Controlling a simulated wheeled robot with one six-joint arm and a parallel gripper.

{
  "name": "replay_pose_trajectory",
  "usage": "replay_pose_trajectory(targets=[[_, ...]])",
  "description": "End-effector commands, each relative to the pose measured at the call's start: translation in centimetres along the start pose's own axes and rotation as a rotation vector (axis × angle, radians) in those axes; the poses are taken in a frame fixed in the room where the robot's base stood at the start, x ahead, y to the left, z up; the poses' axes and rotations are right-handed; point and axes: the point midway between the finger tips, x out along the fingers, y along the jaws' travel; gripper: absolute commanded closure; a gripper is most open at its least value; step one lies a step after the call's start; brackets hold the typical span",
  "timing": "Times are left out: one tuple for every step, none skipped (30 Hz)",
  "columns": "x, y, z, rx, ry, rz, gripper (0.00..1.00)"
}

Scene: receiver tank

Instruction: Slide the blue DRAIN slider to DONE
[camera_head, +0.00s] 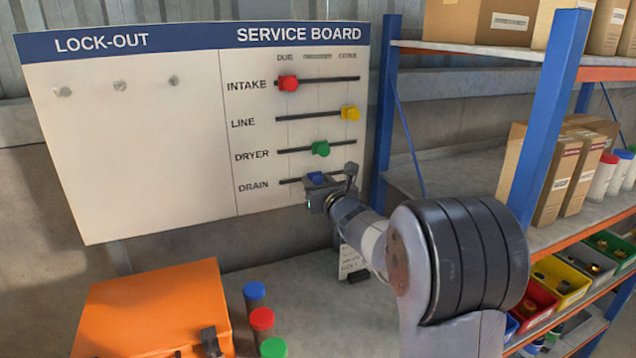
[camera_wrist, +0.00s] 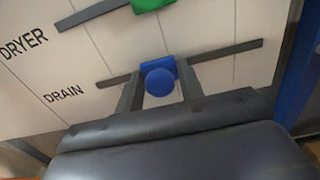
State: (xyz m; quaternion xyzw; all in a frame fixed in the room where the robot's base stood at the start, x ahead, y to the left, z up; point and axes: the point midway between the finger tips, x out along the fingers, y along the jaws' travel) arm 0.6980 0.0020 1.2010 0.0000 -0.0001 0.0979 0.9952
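The blue DRAIN slider (camera_head: 316,179) sits near the middle of the lowest slot on the service board (camera_head: 140,150). In the wrist view, its round blue knob (camera_wrist: 158,82) stands in front of a blue plate. My gripper (camera_wrist: 160,84) has one finger on each side of the slider. The fingers appear shut against the plate's sides, with no clear gap. In the head view, my gripper (camera_head: 320,192) partly covers the slider and slot. The column heads read DUE at left and apparently EXTRA at right; the middle one is too blurred to read.
The green DRYER slider (camera_head: 320,149) is just above, near mid-slot. The yellow LINE slider (camera_head: 350,114) is at right and the red INTAKE slider (camera_head: 288,83) at left. A blue shelf post (camera_head: 384,100) stands right of the board. An orange case (camera_head: 150,310) sits below.

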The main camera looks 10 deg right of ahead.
Motion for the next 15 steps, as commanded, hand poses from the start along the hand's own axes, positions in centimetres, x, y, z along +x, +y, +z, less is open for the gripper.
replay_pose_trajectory(targets=[[-0.01, 0.0, 0.01, 0.0, 0.0, 0.0, 0.69], [-0.01, -0.01, 0.01, 0.0, 0.0, 0.0, 0.71], [-0.02, -0.01, 0.01, 0.0, 0.0, 0.0, 0.74], [-0.02, -0.01, 0.01, 0.0, 0.0, 0.0, 0.77], [-0.02, -0.01, 0.01, 0.0, 0.0, 0.0, 0.79], [-0.02, -0.01, 0.01, 0.0, 0.0, 0.0, 0.83], [-0.02, -0.01, 0.01, 0.0, 0.0, 0.0, 0.85], [-0.02, -0.01, 0.01, 0.0, 0.0, 0.0, 0.88], [-0.02, -0.01, 0.01, 0.0, 0.0, 0.0, 0.91], [-0.02, -0.01, 0.0, 0.0, 0.0, 0.0, 0.93], [-0.02, -0.01, 0.01, 0.0, 0.0, 0.0, 0.96], [-0.02, -0.01, 0.01, 0.0, 0.0, 0.0, 0.99], [-0.03, -0.02, 0.01, 0.0, 0.0, 0.0, 1.0], [-0.03, -0.02, 0.01, 0.0, 0.0, 0.0, 1.0], [-0.03, -0.02, 0.0, 0.0, 0.0, 0.0, 1.0]])
